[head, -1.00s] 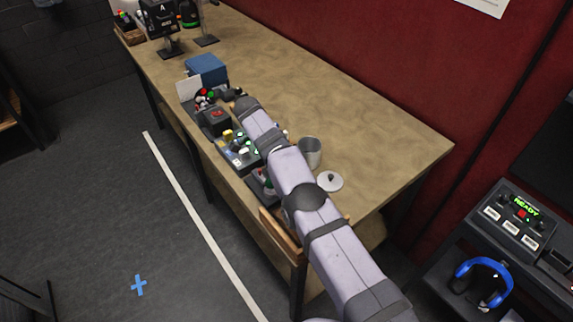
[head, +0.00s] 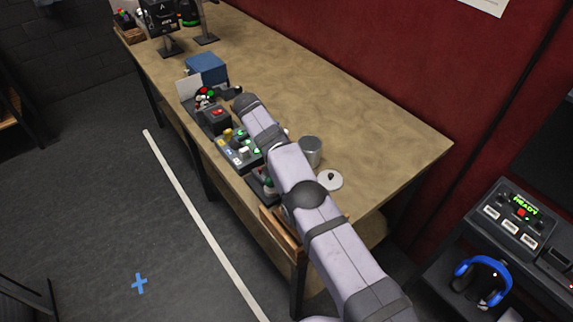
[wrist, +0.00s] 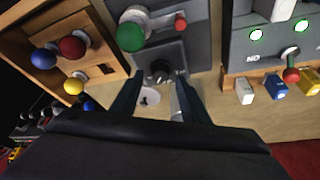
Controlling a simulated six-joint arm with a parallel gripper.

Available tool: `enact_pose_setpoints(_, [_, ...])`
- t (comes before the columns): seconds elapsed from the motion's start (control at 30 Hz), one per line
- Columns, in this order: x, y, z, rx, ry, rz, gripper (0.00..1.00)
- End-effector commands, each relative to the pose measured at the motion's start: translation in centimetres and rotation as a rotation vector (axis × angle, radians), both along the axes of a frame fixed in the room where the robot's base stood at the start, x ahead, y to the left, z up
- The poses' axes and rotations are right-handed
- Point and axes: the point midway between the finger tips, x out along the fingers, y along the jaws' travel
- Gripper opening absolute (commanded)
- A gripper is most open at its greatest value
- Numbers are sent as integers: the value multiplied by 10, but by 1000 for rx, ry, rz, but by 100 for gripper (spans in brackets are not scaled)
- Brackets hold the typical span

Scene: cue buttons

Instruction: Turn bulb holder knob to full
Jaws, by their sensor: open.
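The bulb holder is a dark grey box (wrist: 163,52) at the top middle of the wrist view. It carries a green bulb (wrist: 130,34) and a small red part (wrist: 180,21). A black knob (wrist: 160,70) sits at its near edge. My gripper (wrist: 159,78) is open, one finger on each side of the knob, and holds nothing. I cannot tell whether the fingers touch the knob. In the head view the bulb holder (head: 262,187) is partly covered by my arm, and my gripper is hidden there.
A wooden box (wrist: 72,50) with coloured balls and a grey panel (wrist: 265,52) with coloured switches flank the bulb holder. A metal cup (head: 310,151) and a white lid (head: 330,180) lie behind it. The table's far side (head: 350,120) is clear.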

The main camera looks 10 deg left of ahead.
Motion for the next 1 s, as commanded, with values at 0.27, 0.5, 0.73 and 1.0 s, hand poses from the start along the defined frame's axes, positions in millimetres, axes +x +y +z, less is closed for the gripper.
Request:
enact_pose_setpoints(0.27, [0, 0, 36, 0, -1, 0, 42])
enact_pose_setpoints(0.5, [0, 0, 68, 2, -1, 1, 42])
enact_pose_setpoints(0.73, [0, 0, 88, 0, -1, -1, 42])
enact_pose_setpoints(1.0, [0, 0, 93, 2, -2, 0, 42])
